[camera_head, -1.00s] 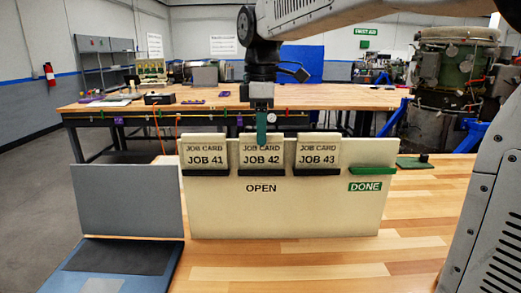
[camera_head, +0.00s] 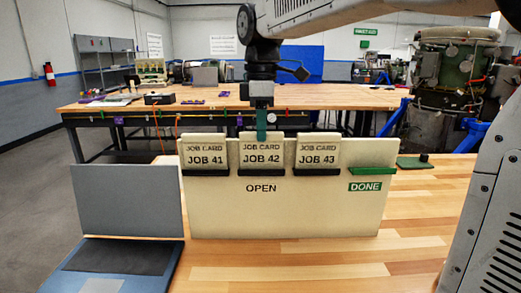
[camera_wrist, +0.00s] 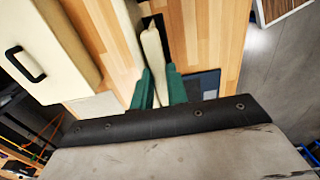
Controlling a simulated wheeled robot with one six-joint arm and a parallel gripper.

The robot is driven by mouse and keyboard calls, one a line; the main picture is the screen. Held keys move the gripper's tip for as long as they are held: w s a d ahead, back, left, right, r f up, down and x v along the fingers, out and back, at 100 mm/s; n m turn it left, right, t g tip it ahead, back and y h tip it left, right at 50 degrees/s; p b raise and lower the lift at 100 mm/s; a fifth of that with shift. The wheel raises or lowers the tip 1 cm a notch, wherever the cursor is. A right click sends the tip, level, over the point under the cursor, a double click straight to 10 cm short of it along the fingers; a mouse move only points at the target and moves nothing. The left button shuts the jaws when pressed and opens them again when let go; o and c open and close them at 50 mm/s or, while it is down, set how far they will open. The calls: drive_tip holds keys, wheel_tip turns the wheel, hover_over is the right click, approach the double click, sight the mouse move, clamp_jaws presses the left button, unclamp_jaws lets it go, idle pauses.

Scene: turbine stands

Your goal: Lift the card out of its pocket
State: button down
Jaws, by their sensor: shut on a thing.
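The JOB 42 card (camera_head: 262,158) is cream and stands upright in the middle black OPEN pocket (camera_head: 261,172) of the board (camera_head: 290,215). My gripper (camera_head: 261,137) is above it, with its teal fingers at the card's top edge. In the wrist view my gripper (camera_wrist: 160,80) has a finger on each side of a thin cream card edge (camera_wrist: 152,48). It is shut on that card. The card's lower edge is hidden in the pocket.
The JOB 41 card (camera_head: 205,158) and JOB 43 card (camera_head: 318,158) stand close on either side. An empty green DONE pocket (camera_head: 372,170) is at the right. A laptop (camera_head: 125,205) stands at the left.

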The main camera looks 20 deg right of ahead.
drive_tip(key=shift+r, duration=0.65)
drive_tip(key=shift+r, duration=0.7)
